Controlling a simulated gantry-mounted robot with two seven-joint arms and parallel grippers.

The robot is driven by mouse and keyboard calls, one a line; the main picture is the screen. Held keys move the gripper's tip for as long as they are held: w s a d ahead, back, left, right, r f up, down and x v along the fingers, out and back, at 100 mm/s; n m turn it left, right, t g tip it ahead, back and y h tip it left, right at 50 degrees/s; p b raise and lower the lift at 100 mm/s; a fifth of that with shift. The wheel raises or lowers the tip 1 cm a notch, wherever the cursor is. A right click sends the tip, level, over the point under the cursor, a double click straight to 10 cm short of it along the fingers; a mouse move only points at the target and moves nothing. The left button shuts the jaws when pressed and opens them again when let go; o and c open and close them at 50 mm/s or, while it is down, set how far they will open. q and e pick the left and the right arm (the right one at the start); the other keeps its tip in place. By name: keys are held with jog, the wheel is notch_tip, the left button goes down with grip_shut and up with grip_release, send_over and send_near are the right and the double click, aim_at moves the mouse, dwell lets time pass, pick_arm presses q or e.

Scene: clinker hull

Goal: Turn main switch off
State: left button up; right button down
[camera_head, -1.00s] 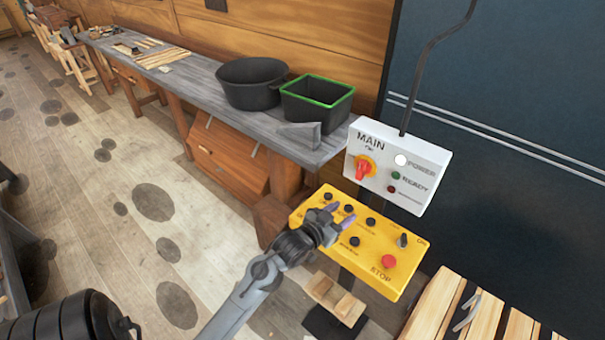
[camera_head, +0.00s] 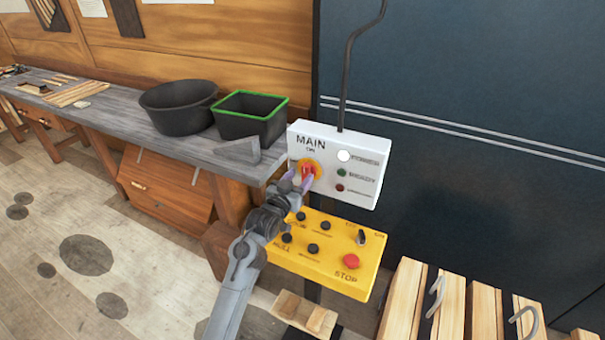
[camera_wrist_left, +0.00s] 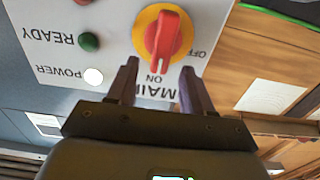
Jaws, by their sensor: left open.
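The main switch is a red knob on a yellow round plate (camera_wrist_left: 164,38), set in a white panel (camera_head: 358,180) marked MAIN. In the left wrist view, which shows the panel upside down, the red knob (camera_wrist_left: 162,42) points at ON, with OFF to its right. In the head view the knob (camera_head: 309,171) is partly covered by my gripper. My left gripper (camera_head: 299,180) is open in front of the switch. In the wrist view its two fingers (camera_wrist_left: 158,85) stand on either side of the knob's ON end; I cannot tell whether they touch it. My right gripper is not in view.
A yellow control box (camera_head: 335,275) with black buttons and a red STOP button (camera_head: 351,261) is just below the panel. A grey bench (camera_head: 110,122) with a round black tub (camera_head: 180,107) and a green-rimmed bin (camera_head: 250,117) stands left. Wooden planks (camera_head: 447,308) lie lower right.

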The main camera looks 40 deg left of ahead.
aim_at(307, 173)
pick_arm(q)
jog(key=shift+x, duration=1.5)
grip_shut()
